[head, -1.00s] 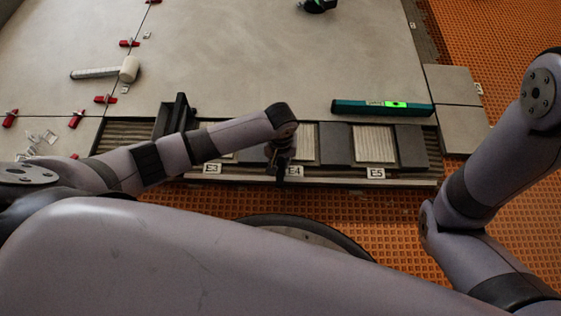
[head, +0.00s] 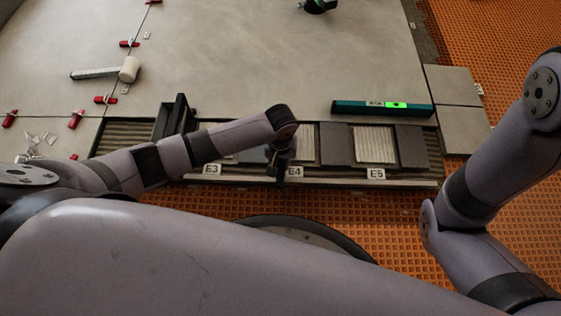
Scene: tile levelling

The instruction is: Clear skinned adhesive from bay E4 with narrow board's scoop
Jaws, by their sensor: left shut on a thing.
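Bay E4's label (head: 295,171) is on the front rail in the head view. Behind it is a pale ribbed adhesive strip (head: 307,145), partly covered by my left wrist. My left gripper (head: 279,174) points down at the front edge of the bay, just left of the label. It is shut on a small dark thing, mostly hidden by the gripper, so I cannot tell its shape or whether it touches the adhesive. Dark flat boards (head: 337,146) lie in the channel between the pale strips. My right gripper is out of view.
Bay E5's label (head: 376,174) and ribbed strip (head: 375,145) are to the right. A teal level (head: 365,107) lies on the tile edge behind. A black upright bracket (head: 180,115) stands near E3 (head: 211,169). A white mallet (head: 128,69) and red clips (head: 76,119) are at left.

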